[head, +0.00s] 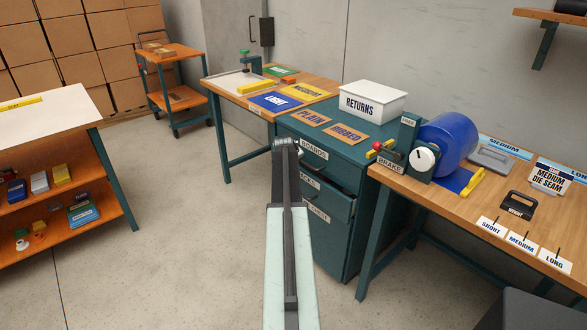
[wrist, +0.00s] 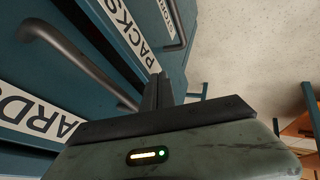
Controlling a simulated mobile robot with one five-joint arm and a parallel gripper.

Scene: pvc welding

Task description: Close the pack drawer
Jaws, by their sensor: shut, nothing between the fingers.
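The packs drawer (head: 335,194) is the middle drawer of the teal cabinet (head: 371,228). It stands partly out from the cabinet front, with a dark gap above its front. Its PACKS label (wrist: 124,22) shows large and rotated in the wrist view. A grey bar handle (wrist: 82,66) lies between the PACKS label and the upper drawer's label. My gripper (head: 285,147) is shut and empty in front of the cabinet's left side, near the upper drawer's label. In the wrist view my gripper (wrist: 157,92) points toward the drawer fronts; I cannot tell if it touches them. My arm hides part of the fronts.
The upper drawer's label (head: 314,152) and the lowest drawer's label (head: 319,214) flank the packs drawer. A wooden bench (head: 455,205) adjoins on the right and another table (head: 240,90) on the left. The floor (head: 180,230) to the left is clear.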

